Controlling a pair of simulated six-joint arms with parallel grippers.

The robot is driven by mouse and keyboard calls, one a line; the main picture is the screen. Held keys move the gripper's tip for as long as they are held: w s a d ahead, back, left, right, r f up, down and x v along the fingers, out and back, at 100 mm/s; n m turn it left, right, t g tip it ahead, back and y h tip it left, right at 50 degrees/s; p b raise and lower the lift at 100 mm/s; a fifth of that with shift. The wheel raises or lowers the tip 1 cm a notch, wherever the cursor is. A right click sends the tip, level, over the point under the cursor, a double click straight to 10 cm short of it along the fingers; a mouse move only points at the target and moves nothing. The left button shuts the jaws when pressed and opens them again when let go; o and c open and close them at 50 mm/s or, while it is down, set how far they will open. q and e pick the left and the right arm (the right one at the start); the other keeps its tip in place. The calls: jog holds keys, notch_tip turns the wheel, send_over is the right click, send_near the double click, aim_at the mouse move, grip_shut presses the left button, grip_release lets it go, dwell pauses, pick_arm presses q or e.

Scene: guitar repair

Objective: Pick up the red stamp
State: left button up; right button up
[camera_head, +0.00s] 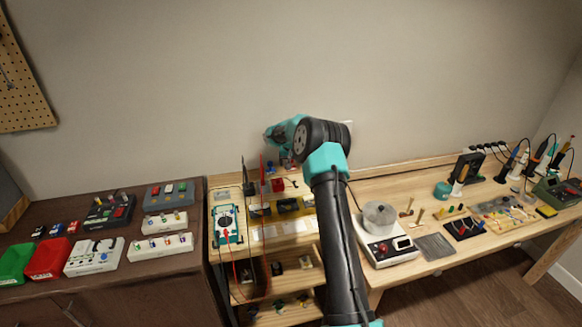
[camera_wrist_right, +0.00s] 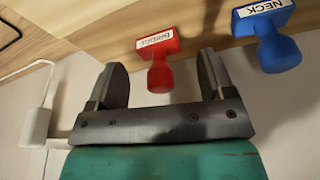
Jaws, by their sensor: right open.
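The red stamp (camera_wrist_right: 158,62) shows in the right wrist view, with a white label that seems to read "BRIDGE" and a rounded handle toward me. My right gripper (camera_wrist_right: 161,70) is open, with one finger on each side of the stamp's handle and visible gaps on both sides. A blue stamp (camera_wrist_right: 271,40) labelled "NECK" is to the right, outside the fingers. In the head view my right arm reaches to the back of the small shelf bench, and its wrist hides much of the spot. My left gripper is not in view.
A white plug or adapter (camera_wrist_right: 37,125) with a cable is at the left of the right wrist view. In the head view a teal multimeter (camera_head: 227,222) with leads lies left of my arm, and a white hotplate (camera_head: 388,246) with a pot stands right of it.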

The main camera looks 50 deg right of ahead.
jog(key=shift+w+d+f, duration=0.15)
jog(key=shift+d+f, duration=0.05)
jog(key=shift+f, duration=0.5)
jog(key=shift+c, duration=0.2)
jog(key=c, duration=0.9)
